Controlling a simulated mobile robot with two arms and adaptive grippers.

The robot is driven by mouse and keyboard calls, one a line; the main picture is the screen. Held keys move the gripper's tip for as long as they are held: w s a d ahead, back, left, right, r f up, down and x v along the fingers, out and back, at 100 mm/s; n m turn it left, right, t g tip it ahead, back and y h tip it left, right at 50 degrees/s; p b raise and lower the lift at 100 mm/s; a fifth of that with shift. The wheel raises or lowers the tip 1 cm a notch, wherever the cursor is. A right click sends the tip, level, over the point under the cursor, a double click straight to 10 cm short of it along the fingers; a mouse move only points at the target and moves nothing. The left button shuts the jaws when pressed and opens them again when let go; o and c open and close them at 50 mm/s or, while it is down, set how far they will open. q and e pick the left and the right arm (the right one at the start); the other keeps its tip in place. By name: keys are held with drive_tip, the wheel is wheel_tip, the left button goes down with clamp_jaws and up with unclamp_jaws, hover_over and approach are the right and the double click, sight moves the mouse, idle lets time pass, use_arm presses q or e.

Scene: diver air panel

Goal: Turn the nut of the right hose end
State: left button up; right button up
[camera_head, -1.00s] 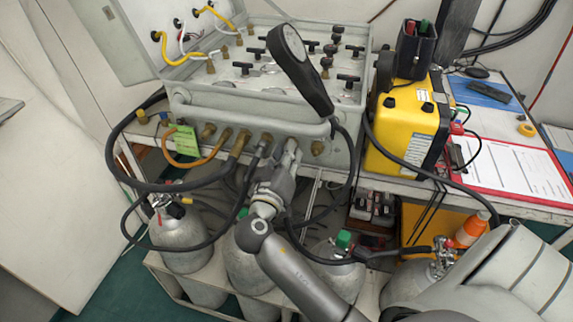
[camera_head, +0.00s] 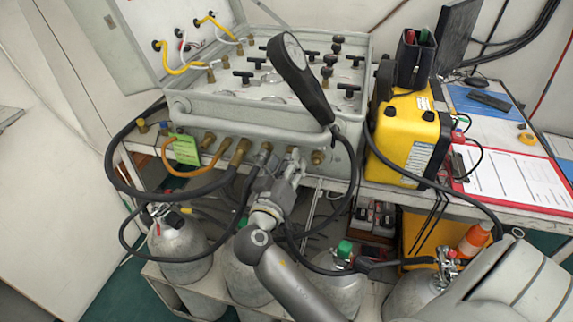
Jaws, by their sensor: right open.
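The grey air panel (camera_head: 262,115) has a row of hose fittings along its front. A black hose ends there in a dull metal nut (camera_head: 264,151), the right one of the connected hose ends. Another black hose ends in a brass nut (camera_head: 239,150) to its left. My right gripper (camera_head: 293,163) is open, pointing up at the panel front just right of the dull metal nut. I cannot tell whether a finger touches the nut. The fingers partly cover the fitting behind them. My left gripper is not in view.
A handheld gauge (camera_head: 297,75) leans over the panel, its hose hanging right of my gripper. A bare brass fitting (camera_head: 318,157) is at the right. A yellow case (camera_head: 408,130) stands right of the panel. Gas cylinders (camera_head: 180,243) and looping hoses crowd the space below.

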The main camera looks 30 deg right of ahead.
drive_tip(key=v, duration=1.2)
drive_tip(key=shift+d, duration=0.1)
